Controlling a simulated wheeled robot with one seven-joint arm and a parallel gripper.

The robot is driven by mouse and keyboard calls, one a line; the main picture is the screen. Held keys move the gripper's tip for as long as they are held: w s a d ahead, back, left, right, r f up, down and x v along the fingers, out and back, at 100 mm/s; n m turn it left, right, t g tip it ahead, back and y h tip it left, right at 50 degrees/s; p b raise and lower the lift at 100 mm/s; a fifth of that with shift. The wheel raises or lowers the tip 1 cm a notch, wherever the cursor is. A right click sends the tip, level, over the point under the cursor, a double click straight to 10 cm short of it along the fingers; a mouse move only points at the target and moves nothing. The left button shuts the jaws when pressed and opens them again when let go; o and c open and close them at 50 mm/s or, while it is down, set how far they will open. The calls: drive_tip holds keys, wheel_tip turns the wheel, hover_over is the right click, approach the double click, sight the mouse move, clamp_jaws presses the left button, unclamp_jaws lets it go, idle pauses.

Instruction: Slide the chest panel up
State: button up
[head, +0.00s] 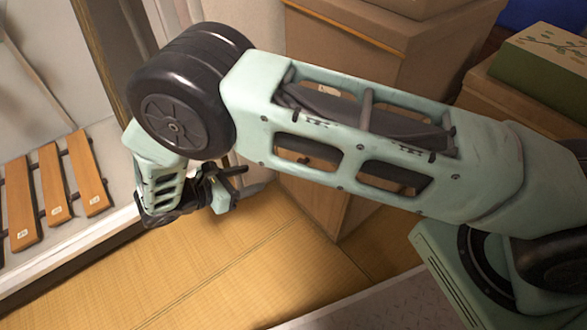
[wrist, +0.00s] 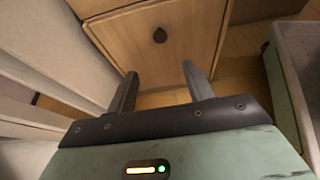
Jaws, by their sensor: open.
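A light wooden panel (wrist: 185,55) with a small dark round knob (wrist: 160,36) fills the upper middle of the wrist view. The fingers point toward the lower part of the panel, below the knob; I see no clear contact. In the head view my gripper (head: 238,184) is low, beside brown wooden furniture (head: 340,45) that my arm partly hides.
Yellow tatami (head: 215,265) covers the floor and is clear in front. Orange wooden slats (head: 50,190) lie at the left behind a pale sill. A green box (head: 545,65) rests on brown boxes at the upper right. A pale wall or curtain (wrist: 60,50) is close left in the wrist view.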

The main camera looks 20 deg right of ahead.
drive_tip(key=b+x, duration=0.5)
drive_tip(key=x, duration=1.2)
drive_tip(key=shift+b, duration=0.4)
drive_tip(key=shift+d+f, duration=0.1)
